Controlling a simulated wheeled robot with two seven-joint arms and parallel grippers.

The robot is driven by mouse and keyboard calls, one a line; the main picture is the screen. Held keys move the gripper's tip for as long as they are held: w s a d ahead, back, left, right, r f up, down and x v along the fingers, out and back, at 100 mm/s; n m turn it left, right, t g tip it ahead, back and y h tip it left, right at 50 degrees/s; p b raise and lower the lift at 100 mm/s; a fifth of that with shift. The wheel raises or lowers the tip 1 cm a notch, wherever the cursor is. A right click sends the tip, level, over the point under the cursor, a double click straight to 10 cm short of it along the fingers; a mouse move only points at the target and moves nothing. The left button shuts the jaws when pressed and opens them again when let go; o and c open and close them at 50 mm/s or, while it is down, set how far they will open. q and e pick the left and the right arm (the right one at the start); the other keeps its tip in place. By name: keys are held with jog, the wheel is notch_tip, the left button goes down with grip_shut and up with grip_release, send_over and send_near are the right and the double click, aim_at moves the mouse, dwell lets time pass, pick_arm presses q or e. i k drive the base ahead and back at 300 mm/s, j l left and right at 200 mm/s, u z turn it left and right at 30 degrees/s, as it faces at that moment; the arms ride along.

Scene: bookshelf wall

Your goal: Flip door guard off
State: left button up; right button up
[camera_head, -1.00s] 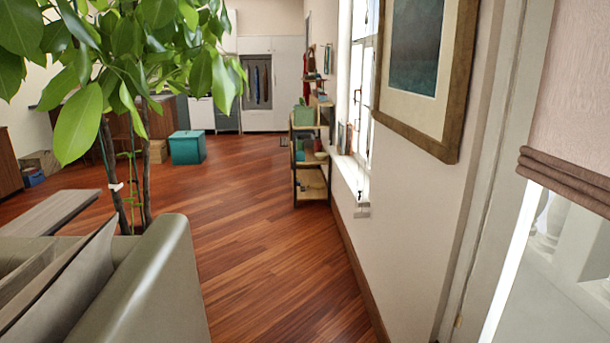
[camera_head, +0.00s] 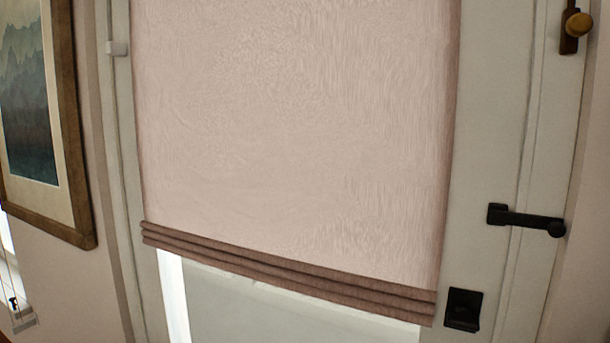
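A black bar-shaped fitting (camera_head: 525,219), which looks like the door guard, is at the right of the head view. Its square plate sits on the white door (camera_head: 480,150), and its arm reaches right across the door's edge to a rounded end at the frame (camera_head: 560,150). A dark fitting with a brass-coloured knob (camera_head: 577,25) is higher up on the frame at the top right; what it does I cannot tell. A black square fitting (camera_head: 463,309) is lower on the door. Neither of my grippers is in view.
A pink roman blind (camera_head: 295,130) covers most of the door's glass, with folds at its lower edge. A framed picture (camera_head: 40,120) hangs on the wall at the left. A window edge (camera_head: 12,270) shows at the lower left.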

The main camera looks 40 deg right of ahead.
aim_at(555, 227)
jog(key=k+z, duration=0.2)
jog(key=z, duration=0.25)
jog(key=k+l+z, duration=0.2)
jog(key=z, duration=0.25)
jog(key=i+j+u, duration=0.25)
jog(key=i, duration=0.15)
jog(key=i+l+u, duration=0.1)
jog(key=i+u, duration=0.15)
jog(key=i, duration=0.15)
